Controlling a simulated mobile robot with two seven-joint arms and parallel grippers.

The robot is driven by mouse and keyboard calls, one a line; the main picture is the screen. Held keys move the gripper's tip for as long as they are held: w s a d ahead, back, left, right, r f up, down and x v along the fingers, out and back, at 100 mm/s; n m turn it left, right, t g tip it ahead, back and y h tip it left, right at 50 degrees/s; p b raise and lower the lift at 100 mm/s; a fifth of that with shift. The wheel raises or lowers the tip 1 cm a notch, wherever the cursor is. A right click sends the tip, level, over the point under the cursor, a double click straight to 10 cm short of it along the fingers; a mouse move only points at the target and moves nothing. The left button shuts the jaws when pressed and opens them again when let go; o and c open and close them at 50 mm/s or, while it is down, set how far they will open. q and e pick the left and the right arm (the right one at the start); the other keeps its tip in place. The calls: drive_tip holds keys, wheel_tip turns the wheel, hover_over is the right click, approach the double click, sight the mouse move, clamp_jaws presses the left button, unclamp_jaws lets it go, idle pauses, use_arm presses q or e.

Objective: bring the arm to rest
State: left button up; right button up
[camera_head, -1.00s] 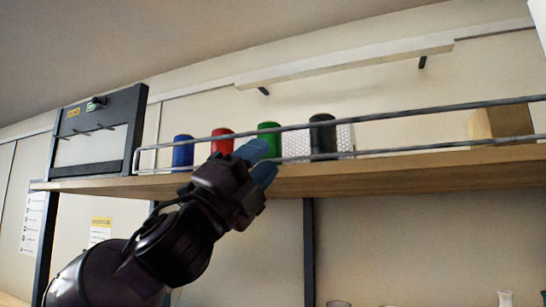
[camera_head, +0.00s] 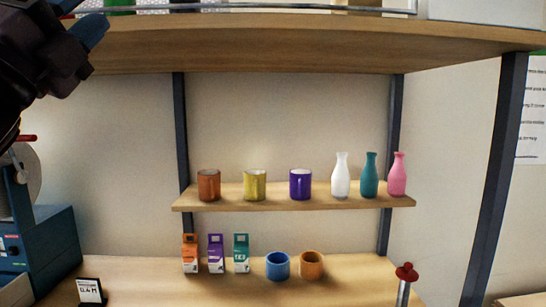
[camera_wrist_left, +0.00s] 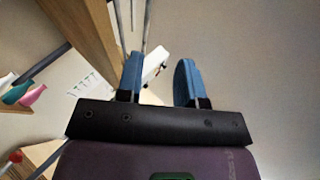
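My left gripper (camera_head: 82,20) is at the upper left of the head view, in front of the edge of the high wooden shelf (camera_head: 250,45). Its blue fingers point up and to the right. In the left wrist view my left gripper (camera_wrist_left: 158,80) has its two fingers apart with nothing held between them. The wooden shelf (camera_wrist_left: 88,35) also shows there, to the left of the fingers and apart from them. My right gripper is in neither view.
A small shelf (camera_head: 290,204) holds three mugs and three bottles. Below, the bench (camera_head: 180,290) carries small cartons, a blue cup (camera_head: 278,266), an orange cup (camera_head: 311,264) and a red-topped dispenser (camera_head: 406,280). A blue machine (camera_head: 40,245) stands at left.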

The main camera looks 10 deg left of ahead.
use_arm(q)
drive_tip(key=w+a+f+n+g+y, duration=0.1)
drive_tip(key=w+a+f+n+y, duration=0.1)
drive_tip(key=w+f+n, duration=0.35)
drive_tip(key=w+a+f+n+g+y, duration=0.1)
drive_tip(key=w+a+f+n, duration=0.2)
drive_tip(key=w+f, duration=0.5)
drive_tip(key=w+a+f+n+g+y, duration=0.15)
drive_tip(key=f+n, duration=0.25)
drive_tip(key=f, duration=0.9)
drive_tip(key=w+f+n+g+y, duration=0.2)
drive_tip(key=f+n, duration=0.2)
drive_tip(key=f, duration=0.9)
drive_tip(key=s+d+f+n+g+y, duration=0.1)
drive_tip(key=s+d+f+n+g, duration=0.2)
drive_tip(key=f, duration=0.9)
drive_tip(key=s+f+n+g+y, duration=0.15)
drive_tip(key=s+f, duration=0.35)
drive_tip(key=f, duration=0.7)
drive_tip(key=s+d+f+n+g, duration=0.2)
drive_tip(key=s+f, duration=0.6)
drive_tip(key=s+d+f+n+g, duration=0.1)
drive_tip(key=s+d+f+n, duration=0.2)
drive_tip(key=s+f, duration=0.4)
drive_tip(key=shift+s+d+f+g+y, duration=0.15)
drive_tip(key=shift+s+f+g+y, duration=0.2)
drive_tip(key=shift+s, duration=0.2)
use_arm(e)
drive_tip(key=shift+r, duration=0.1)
